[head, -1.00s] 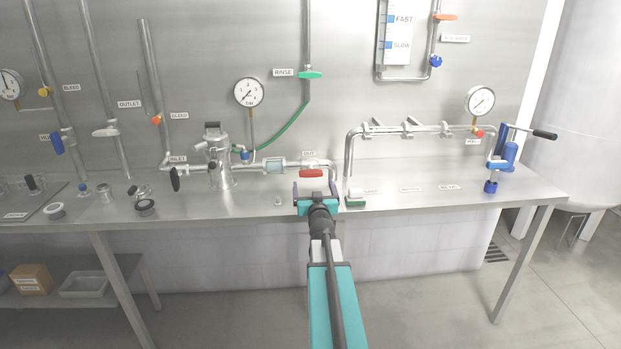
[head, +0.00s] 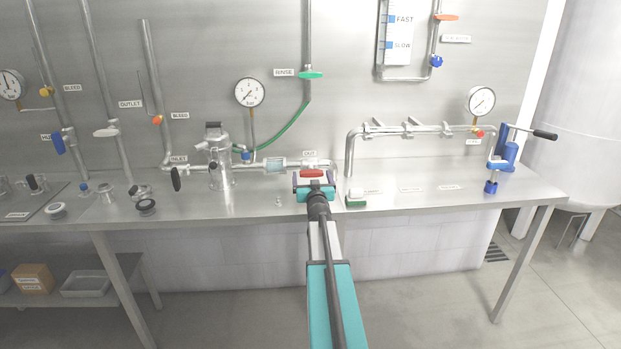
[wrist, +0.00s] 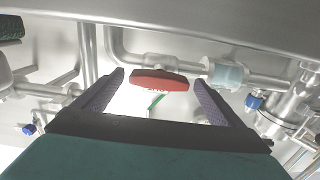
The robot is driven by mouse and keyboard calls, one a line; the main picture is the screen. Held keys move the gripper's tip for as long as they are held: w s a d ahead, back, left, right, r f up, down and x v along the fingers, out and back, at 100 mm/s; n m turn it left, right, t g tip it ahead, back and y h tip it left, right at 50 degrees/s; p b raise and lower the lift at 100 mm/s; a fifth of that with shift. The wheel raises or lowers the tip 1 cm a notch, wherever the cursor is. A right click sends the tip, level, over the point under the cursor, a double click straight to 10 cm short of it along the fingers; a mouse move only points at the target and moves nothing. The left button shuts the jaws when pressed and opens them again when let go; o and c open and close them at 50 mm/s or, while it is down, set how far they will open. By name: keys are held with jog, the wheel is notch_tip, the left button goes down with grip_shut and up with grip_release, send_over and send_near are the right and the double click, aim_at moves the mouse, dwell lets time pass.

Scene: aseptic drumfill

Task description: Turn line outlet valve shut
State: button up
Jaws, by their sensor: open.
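A red valve handle (head: 313,173) sits on the steel line below a small label, right of a clear sight glass (head: 275,165). The handle lies sideways, roughly along the pipe. In the wrist view the red handle (wrist: 160,80) is between my two dark fingertips, with a gap on each side. My gripper (head: 314,176) is open in front of the handle; it also shows in the wrist view (wrist: 159,80). It holds nothing. The part of the valve behind the handle is mostly hidden in the head view.
A steel filter housing (head: 219,165) and a black inlet handle (head: 176,178) stand left on the bench. The bench front (head: 240,208) is mostly clear.

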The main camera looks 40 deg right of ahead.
jog(key=shift+w+d, duration=0.2)
